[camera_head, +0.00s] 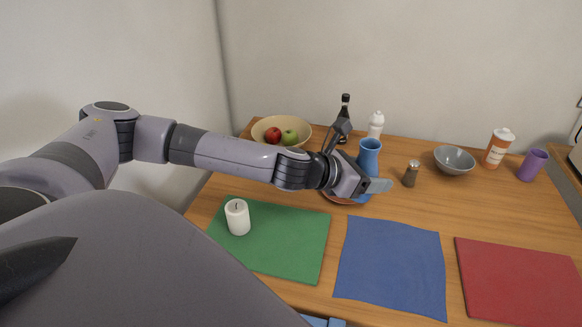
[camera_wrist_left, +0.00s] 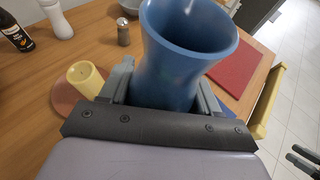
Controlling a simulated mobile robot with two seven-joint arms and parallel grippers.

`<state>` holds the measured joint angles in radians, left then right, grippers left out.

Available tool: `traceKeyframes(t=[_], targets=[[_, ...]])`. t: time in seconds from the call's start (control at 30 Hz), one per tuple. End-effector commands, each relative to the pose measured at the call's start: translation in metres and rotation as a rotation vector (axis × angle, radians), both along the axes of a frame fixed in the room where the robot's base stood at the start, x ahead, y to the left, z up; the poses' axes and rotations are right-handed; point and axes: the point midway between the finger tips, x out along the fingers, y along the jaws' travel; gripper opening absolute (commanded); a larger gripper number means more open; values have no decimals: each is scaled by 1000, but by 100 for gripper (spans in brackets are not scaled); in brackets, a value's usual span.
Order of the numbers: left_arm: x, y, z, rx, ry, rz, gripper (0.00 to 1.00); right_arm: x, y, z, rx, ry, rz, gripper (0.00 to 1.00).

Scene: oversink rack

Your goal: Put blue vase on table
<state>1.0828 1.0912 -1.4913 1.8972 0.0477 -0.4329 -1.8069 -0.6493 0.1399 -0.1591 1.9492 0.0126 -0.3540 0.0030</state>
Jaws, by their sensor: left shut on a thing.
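The blue vase (camera_head: 369,155) is a tall cup shape with a flared rim, near the back middle of the wooden table (camera_head: 400,215). My left gripper (camera_head: 368,187) is shut on it, with a finger crossing in front of its lower part. In the left wrist view the vase (camera_wrist_left: 182,55) stands between the two fingers, with its open mouth facing the camera. Its base is hidden, so I cannot tell whether it touches anything below.
A terracotta plate (camera_wrist_left: 65,97) with a yellow cup (camera_wrist_left: 86,79) lies close by. A pepper shaker (camera_head: 411,174), grey bowl (camera_head: 454,160), dark bottle (camera_head: 345,104) and white bottle (camera_head: 376,124) stand around. Green (camera_head: 285,245), blue (camera_head: 390,265) and red (camera_head: 520,280) mats lie in front.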

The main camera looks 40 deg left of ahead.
Motion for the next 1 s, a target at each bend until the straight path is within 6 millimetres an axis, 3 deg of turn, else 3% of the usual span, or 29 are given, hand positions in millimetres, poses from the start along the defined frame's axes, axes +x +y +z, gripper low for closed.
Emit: traceKeyframes(t=[0.4,1.0], targets=[[33,55,11,11,-11,-57,25,0,0,-10,0,0,0,43],[48,130,20,0,2,-25,25,0,0,-18,0,0,0,43]])
